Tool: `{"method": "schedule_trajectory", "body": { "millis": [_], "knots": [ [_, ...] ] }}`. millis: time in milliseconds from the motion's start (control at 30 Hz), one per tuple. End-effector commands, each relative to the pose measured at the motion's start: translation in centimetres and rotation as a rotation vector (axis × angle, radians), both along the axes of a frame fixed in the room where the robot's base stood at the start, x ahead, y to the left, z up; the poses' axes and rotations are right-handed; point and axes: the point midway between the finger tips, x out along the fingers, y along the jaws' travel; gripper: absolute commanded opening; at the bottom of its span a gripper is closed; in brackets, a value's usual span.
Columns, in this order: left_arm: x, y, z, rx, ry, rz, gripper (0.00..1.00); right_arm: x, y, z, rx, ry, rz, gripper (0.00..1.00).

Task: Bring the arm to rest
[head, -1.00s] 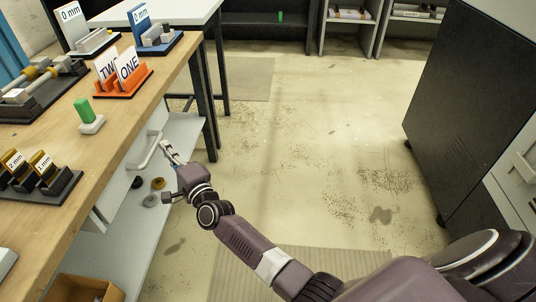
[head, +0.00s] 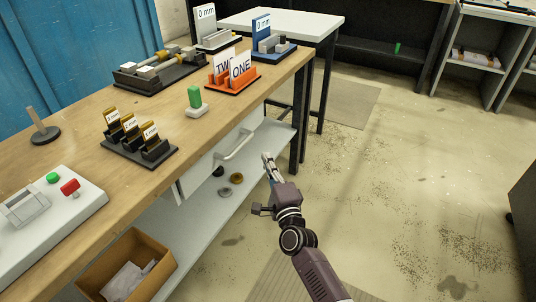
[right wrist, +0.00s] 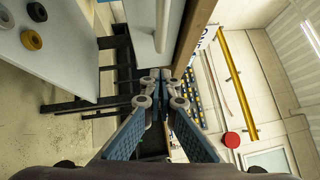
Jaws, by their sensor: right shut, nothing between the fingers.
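My right arm reaches in from the bottom of the head view. My right gripper (head: 267,157) is shut and empty, in the air just right of the bench's drawer handle (head: 238,146). In the right wrist view the fingertips (right wrist: 160,88) meet with nothing between them, and the white handle (right wrist: 162,25) is beyond and above them, apart from the fingers. My left arm and gripper are not in view.
A cardboard box (head: 125,270) and rings (head: 236,178) sit below. Floor to the right is clear.

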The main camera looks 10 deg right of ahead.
Motion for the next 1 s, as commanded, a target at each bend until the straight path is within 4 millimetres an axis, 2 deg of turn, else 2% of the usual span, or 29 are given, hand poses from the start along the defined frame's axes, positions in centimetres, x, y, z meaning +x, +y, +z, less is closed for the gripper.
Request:
{"method": "schedule_trajectory", "body": {
  "millis": [333, 500, 667, 767, 867, 1000],
  "knots": [
    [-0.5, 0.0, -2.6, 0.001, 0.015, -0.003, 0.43, -5.7, -1.2, -0.8, -0.002, 0.002, -0.001, 0.0],
    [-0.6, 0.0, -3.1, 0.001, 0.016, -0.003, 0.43, -7.0, -1.4, -1.0, -0.001, 0.0, -0.001, 0.0],
    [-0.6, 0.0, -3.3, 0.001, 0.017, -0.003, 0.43, -7.3, -1.5, -1.0, -0.002, 0.0, 0.0, 0.0],
    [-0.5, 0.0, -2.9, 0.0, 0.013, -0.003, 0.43, -7.7, -1.1, -1.3, -0.038, 0.011, 0.018, 0.0],
    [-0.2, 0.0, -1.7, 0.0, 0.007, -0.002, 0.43, -9.1, 0.0, -2.1, -0.148, 0.041, 0.072, 0.0],
    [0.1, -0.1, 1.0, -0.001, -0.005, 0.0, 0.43, -12.8, 1.5, -4.6, -0.427, 0.113, 0.196, 0.0]
  ]
}}
